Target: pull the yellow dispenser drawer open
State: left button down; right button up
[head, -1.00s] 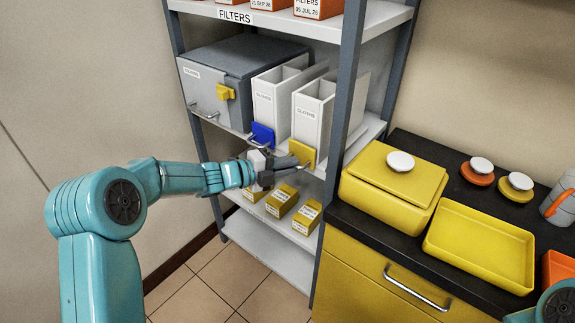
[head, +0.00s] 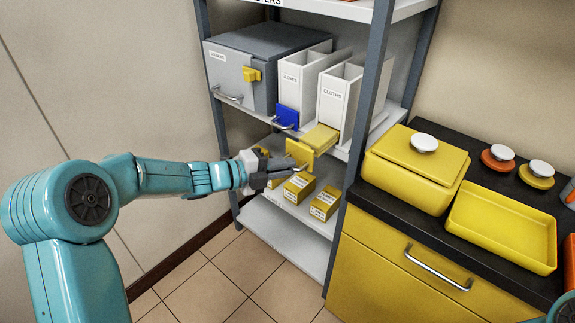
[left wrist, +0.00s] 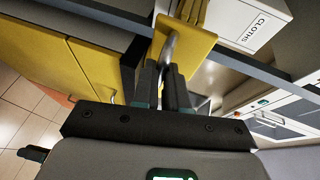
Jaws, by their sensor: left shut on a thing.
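The yellow dispenser drawer (head: 299,154) sticks out from under the right white cloths dispenser (head: 335,97), and its yellow top (head: 321,137) shows. My left gripper (head: 290,167) is at the drawer's front. In the left wrist view, my left gripper (left wrist: 172,80) is shut on the metal handle (left wrist: 169,46) of the yellow drawer front (left wrist: 190,38). The blue drawer (head: 287,117) of the left dispenser (head: 299,84) sits in close under it.
Yellow boxes (head: 298,188) stand on the shelf below. A grey cabinet (head: 255,65) with a yellow latch is left of the dispensers. A shelf post (head: 372,85) stands close on the right, then a counter with a yellow bin (head: 417,168) and tray (head: 503,228).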

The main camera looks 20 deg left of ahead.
pick_arm(q)
jog(key=shift+r, duration=0.1)
jog(key=shift+w, duration=0.1)
jog(key=c, duration=1.2)
grip_release()
jog(key=shift+w, duration=0.1)
jog(key=shift+o, duration=0.2)
jog(key=v, duration=1.6)
jog(key=shift+s, duration=0.2)
